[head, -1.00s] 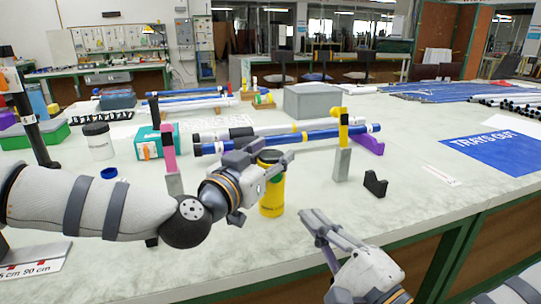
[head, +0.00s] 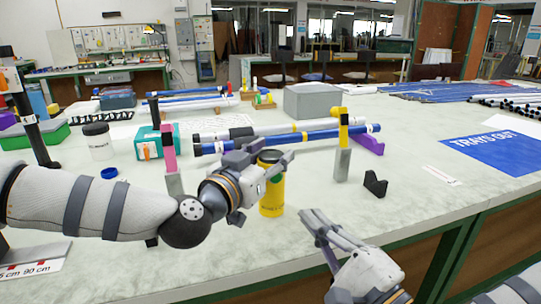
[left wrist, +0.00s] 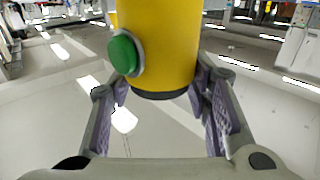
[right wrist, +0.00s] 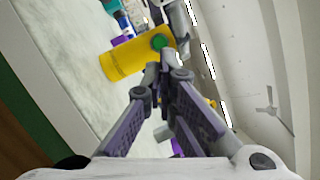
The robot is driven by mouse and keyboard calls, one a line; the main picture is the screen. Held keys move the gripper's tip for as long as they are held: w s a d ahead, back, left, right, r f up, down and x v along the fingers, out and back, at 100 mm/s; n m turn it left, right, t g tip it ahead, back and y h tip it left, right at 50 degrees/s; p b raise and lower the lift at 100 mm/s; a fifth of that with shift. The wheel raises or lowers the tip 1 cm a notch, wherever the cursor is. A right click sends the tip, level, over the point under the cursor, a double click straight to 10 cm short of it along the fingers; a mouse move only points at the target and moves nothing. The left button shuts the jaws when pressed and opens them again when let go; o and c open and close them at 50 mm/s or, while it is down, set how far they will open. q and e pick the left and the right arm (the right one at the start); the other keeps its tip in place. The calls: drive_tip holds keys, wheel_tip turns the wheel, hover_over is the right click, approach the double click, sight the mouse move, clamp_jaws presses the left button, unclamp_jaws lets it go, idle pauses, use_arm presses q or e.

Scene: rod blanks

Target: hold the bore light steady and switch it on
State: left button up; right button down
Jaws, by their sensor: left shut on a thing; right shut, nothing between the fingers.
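The bore light is a yellow cylinder (head: 271,198) with a dark top, standing upright at the middle of the table. Its round green button shows in the left wrist view (left wrist: 124,53) and in the right wrist view (right wrist: 158,42). My left gripper (head: 265,163) is shut around the upper part of the bore light. In the left wrist view its fingers flank the yellow body (left wrist: 165,45). My right gripper (head: 313,215) is shut and empty, to the right of and nearer than the bore light, apart from it. In head view, the left gripper partly hides the light's top.
Behind the light, a blue rod (head: 300,137) lies near purple supports. A pink-and-grey post (head: 172,165) and a yellow-and-grey post (head: 343,150) stand on either side. A small black bracket (head: 375,184) stands to the right. The table's front right is clear.

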sight(276, 178)
drive_tip(key=s+a+r+m+g+y, duration=0.1)
drive_tip(key=m+g+y, duration=0.3)
drive_tip(key=m, duration=0.6)
drive_tip(key=s+a+r+m+g+y, duration=0.1)
drive_tip(key=s+a+m+g+y, duration=0.15)
drive_tip(key=m, duration=0.75)
drive_tip(key=shift+n+g+y, duration=0.25)
drive_tip(key=shift+n, duration=0.05)
drive_tip(key=w, duration=0.3)
drive_tip(key=w+a, duration=0.1)
drive_tip(key=w, duration=0.5)
drive_tip(key=shift+w+a+f, duration=0.2)
drive_tip(key=shift+w+a, duration=0.05)
